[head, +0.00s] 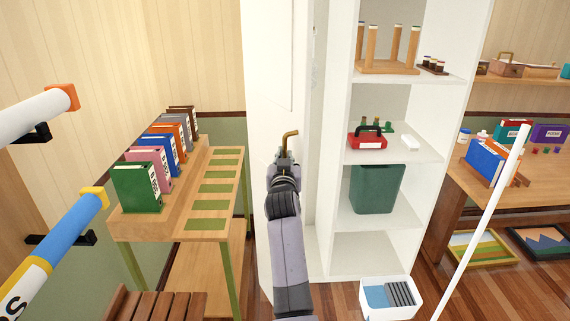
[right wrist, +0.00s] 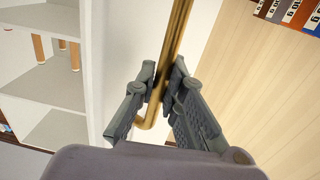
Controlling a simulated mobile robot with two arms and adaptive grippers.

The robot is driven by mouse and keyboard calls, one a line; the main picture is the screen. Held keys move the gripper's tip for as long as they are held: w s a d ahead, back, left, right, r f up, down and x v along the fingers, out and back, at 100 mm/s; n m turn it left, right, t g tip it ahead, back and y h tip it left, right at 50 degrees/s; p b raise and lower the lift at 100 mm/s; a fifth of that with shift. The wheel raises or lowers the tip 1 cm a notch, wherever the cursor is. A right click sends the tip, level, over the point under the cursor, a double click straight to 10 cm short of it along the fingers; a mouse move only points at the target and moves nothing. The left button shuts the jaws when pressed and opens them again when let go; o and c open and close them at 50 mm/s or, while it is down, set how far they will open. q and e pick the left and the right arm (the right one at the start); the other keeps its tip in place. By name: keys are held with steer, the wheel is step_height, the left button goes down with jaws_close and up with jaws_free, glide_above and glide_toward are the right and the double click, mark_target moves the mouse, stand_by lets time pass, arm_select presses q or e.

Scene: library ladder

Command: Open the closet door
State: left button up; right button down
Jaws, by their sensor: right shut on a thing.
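The white closet door (head: 272,60) stands at the left side of the white closet (head: 470,50), whose shelves are open to view. A brass handle (head: 290,137) sits on the door, and it also shows in the right wrist view (right wrist: 178,35). My right gripper (head: 286,160) is shut on the handle, with its fingers on either side of the bar in the right wrist view (right wrist: 160,88). Part of the handle is hidden by the fingers. My left gripper is not in view.
A wooden desk (head: 215,219) with several binders stands left of the door. A white bin (head: 371,312) sits on the floor before the closet. A white pole (head: 490,220) leans at the right, near a wooden table (head: 456,205). Coloured tubes (head: 65,235) hang at the left.

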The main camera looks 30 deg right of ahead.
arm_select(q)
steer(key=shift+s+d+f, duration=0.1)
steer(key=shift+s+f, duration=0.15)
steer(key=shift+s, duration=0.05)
arm_select(e)
steer(key=shift+w+a+r, duration=0.15)
steer(key=shift+a+r, duration=0.15)
steer(key=shift+a, duration=0.15)
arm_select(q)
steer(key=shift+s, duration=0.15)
arm_select(e)
steer(key=c, duration=2.1)
jaws_free()
steer(key=shift+r, duration=0.1)
steer(key=shift+c, duration=0.2)
steer(key=o, duration=0.4)
steer(key=shift+w+f, duration=0.25)
steer(key=shift+f, duration=0.05)
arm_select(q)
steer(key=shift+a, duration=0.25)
arm_select(e)
steer(key=shift+o, duration=0.4)
steer(key=shift+s, duration=0.1)
